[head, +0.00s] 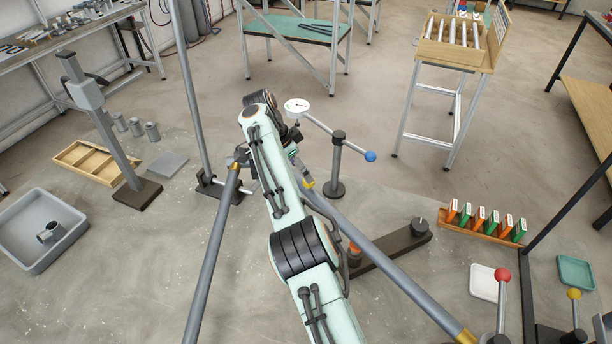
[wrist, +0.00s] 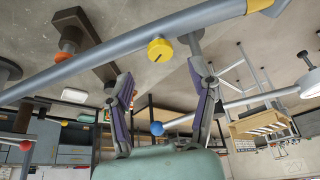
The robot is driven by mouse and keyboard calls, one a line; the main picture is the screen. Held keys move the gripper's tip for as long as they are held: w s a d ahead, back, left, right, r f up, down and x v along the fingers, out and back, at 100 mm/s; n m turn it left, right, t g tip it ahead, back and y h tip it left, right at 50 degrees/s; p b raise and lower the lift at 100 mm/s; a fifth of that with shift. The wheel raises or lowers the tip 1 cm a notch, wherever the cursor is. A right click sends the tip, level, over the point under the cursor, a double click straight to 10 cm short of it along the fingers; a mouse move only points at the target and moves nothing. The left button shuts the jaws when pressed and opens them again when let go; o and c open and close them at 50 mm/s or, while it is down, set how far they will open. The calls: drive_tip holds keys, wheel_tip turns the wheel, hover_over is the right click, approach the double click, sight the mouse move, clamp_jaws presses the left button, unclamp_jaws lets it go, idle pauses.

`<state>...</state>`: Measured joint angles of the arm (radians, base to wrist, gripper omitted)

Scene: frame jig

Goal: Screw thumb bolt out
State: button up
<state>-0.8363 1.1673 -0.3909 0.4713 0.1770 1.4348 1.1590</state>
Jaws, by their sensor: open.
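The likely thumb bolt, a yellow round knob with a dark line on its face (wrist: 159,50), sits against a long grey tube (wrist: 95,70) in the wrist view. In the head view a small yellow part (head: 308,184) shows beside my arm, by the grey tube (head: 375,255). My gripper (wrist: 160,73) has its two purple-sided fingers spread apart and empty. The knob lies between the lines of the fingers, a little beyond their tips, and no contact shows. In the head view my arm mostly hides the gripper.
A dial gauge (head: 297,106) is close to my arm, with a blue-knobbed post (head: 337,165) to its right. Another grey tube (head: 213,255) slopes down left of my arm. A dark bar base (head: 395,250) lies at the lower right.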

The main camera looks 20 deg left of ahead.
drive_tip(key=x, duration=0.4)
clamp_jaws()
drive_tip(key=shift+n, duration=0.3)
drive_tip(key=n+y, duration=0.1)
drive_tip(key=n, duration=0.1)
drive_tip(key=n+y, duration=0.1)
drive_tip(key=n, duration=0.2)
drive_tip(key=shift+d+t, duration=0.2)
drive_tip(key=shift+t, duration=0.2)
drive_tip(key=n+y, duration=0.1)
drive_tip(key=n, duration=0.2)
drive_tip(key=n+y, duration=0.1)
drive_tip(key=n, duration=0.2)
drive_tip(key=shift+d+n+y, duration=0.15)
drive_tip(key=shift+n+y, duration=0.15)
